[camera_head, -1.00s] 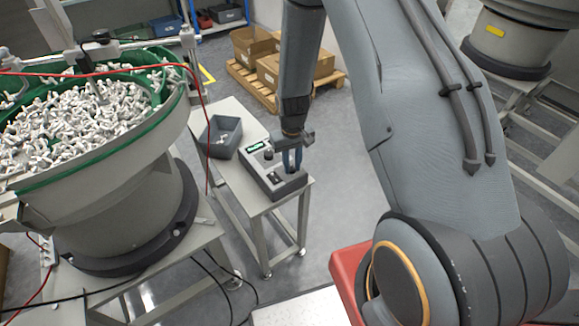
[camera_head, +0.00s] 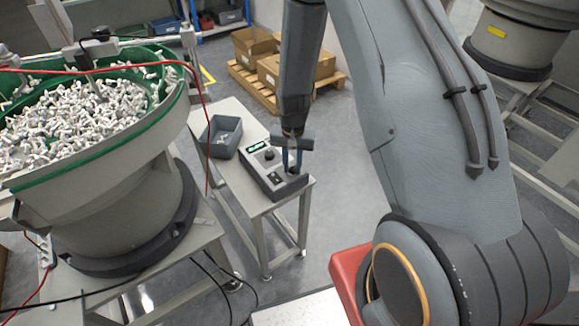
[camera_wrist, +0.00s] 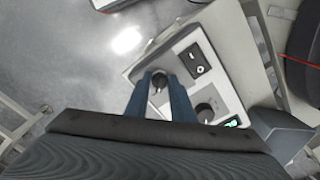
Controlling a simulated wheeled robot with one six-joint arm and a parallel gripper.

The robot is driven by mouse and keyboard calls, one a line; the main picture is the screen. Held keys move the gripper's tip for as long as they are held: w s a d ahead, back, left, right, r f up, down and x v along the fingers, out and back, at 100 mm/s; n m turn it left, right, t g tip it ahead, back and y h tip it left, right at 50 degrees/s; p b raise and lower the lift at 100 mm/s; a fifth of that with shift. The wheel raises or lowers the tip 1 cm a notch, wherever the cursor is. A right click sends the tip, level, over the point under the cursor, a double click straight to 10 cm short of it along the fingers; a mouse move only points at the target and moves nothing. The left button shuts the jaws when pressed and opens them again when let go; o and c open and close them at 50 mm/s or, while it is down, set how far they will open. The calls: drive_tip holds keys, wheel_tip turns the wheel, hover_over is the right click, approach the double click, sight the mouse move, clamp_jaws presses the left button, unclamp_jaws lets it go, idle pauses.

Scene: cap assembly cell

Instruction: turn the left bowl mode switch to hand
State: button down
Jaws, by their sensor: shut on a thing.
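The control box (camera_head: 262,170) is a grey box with a pale top plate on a small table beside the left bowl feeder (camera_head: 90,180). My gripper (camera_head: 291,170) points down at the box's right end. In the wrist view, the blue fingers of my gripper (camera_wrist: 160,82) are shut on a small dark switch knob (camera_wrist: 159,80), one finger on each side. The fingers partly hide the knob, and its pointer setting cannot be read. A black rocker switch (camera_wrist: 196,60) and a larger round dial (camera_wrist: 206,110) sit beside it on the plate.
A lit green display (camera_head: 256,147) is at the box's far end. A grey bin (camera_head: 222,138) with a few white parts stands behind the box on the table (camera_head: 215,170). A red cable hangs by the bowl. Cardboard boxes (camera_head: 283,70) rest on a pallet behind.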

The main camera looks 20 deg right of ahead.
sight(293, 167)
drive_tip(key=shift+s+d+f, duration=0.1)
drive_tip(key=shift+d, duration=0.1)
drive_tip(key=c, duration=1.5)
unclamp_jaws()
drive_tip(key=shift+d, duration=0.15)
drive_tip(key=shift+a, duration=0.2)
drive_tip(key=r+b, duration=0.1)
drive_tip(key=r, duration=0.5)
drive_tip(key=shift+w+r, duration=0.1)
drive_tip(key=shift+w, duration=0.1)
drive_tip(key=shift+s+r+b, duration=0.1)
drive_tip(key=shift+r+b, duration=0.25)
drive_tip(key=shift+r, duration=0.5)
